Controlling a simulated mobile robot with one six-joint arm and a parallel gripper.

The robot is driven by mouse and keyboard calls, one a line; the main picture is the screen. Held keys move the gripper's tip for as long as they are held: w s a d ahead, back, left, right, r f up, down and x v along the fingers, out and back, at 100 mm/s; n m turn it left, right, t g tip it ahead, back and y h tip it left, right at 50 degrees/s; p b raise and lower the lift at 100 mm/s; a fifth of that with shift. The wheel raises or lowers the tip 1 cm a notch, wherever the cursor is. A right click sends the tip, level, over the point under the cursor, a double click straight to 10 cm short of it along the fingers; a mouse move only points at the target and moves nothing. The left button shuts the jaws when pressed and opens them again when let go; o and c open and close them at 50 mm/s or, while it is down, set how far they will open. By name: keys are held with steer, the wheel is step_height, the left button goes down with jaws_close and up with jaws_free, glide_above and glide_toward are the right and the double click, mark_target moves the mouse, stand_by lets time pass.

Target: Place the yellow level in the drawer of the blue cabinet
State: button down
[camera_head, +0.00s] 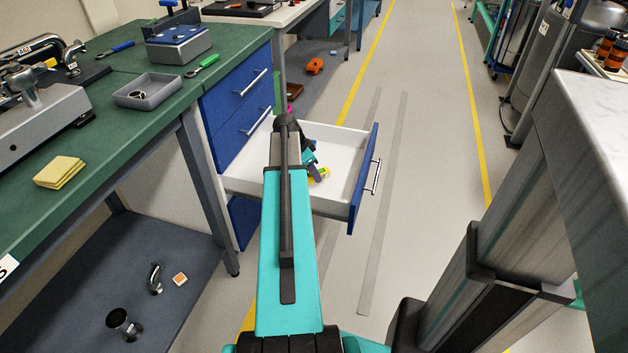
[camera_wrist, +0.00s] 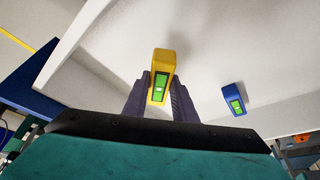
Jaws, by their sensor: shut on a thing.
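The yellow level (camera_wrist: 163,62) is between the two dark fingers of my gripper (camera_wrist: 160,100), which is shut on it. It has a green vial window facing the wrist camera. In the head view the yellow level (camera_head: 319,175) shows in small part beside my arm, over the open drawer. The drawer (camera_head: 345,150) of the blue cabinet (camera_head: 228,100) is pulled out, with a white interior and a blue front. A blue level (camera_wrist: 234,99) with a green vial is against the white drawer interior. Whether the yellow level touches the drawer floor, I cannot tell.
A green-topped bench (camera_head: 100,150) stands left, carrying a grey tray (camera_head: 147,91), yellow sticky notes (camera_head: 60,172) and tools. My arm crosses over the drawer's left part. The aisle floor (camera_head: 430,130) right of the drawer is clear.

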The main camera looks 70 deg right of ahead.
steer(key=shift+f+b, duration=0.3)
steer(key=shift+f, duration=1.35)
steer(key=shift+f, duration=0.15)
steer(key=c, duration=1.5)
jaws_free()
steer(key=shift+o, duration=0.2)
steer(key=p+v, duration=0.2)
steer(key=v, duration=1)
